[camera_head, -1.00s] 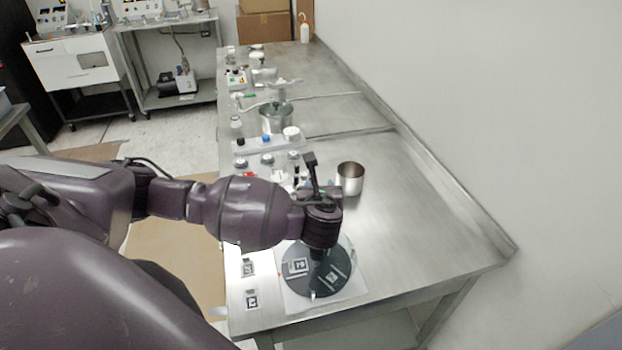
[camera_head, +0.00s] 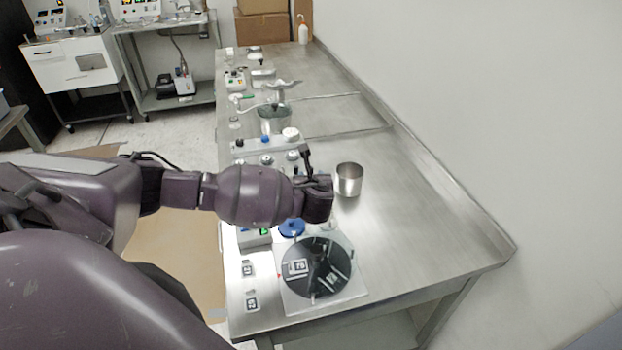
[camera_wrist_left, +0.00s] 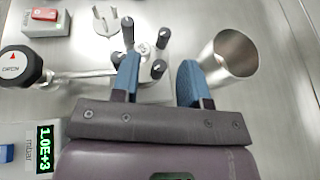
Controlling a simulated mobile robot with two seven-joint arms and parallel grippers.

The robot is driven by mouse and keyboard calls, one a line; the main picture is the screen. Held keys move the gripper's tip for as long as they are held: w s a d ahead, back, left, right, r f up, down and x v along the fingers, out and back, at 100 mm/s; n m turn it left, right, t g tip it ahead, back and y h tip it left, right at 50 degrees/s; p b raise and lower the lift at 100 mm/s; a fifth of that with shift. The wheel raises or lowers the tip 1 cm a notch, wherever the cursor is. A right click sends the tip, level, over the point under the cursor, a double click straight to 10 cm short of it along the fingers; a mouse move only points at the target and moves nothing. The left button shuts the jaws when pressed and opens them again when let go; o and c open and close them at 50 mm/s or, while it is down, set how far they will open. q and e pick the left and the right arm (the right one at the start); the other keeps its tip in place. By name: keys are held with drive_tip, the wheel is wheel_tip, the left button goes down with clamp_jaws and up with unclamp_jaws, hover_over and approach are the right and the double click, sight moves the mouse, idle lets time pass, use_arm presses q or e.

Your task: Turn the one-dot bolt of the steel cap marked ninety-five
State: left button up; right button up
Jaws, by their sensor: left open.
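In the left wrist view a small steel part with several black-tipped bolts (camera_wrist_left: 146,47) lies between and beyond my fingertips. I cannot read a ninety-five or make out a one-dot mark on it. My left gripper (camera_wrist_left: 159,78) is open, its two blue fingers spread around the near side of this part, with nothing seen clamped. I cannot tell whether a finger touches a bolt. In the head view my left wrist (camera_head: 318,200) hangs over the bench, and hides the part and fingertips. My right gripper is out of view.
A steel cup (camera_head: 349,179) stands just right of my gripper. A dark round plate with markers (camera_head: 317,268) lies nearer, a blue disc (camera_head: 291,228) behind it. A pressure display (camera_wrist_left: 45,148) and an OPEN-marked knob (camera_wrist_left: 20,68) are left. The bench's right side is clear.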

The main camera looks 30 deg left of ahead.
use_arm(q)
drive_tip(key=shift+w+a+f, duration=0.1)
drive_tip(key=shift+w+a, duration=0.05)
clamp_jaws()
idle(0.4)
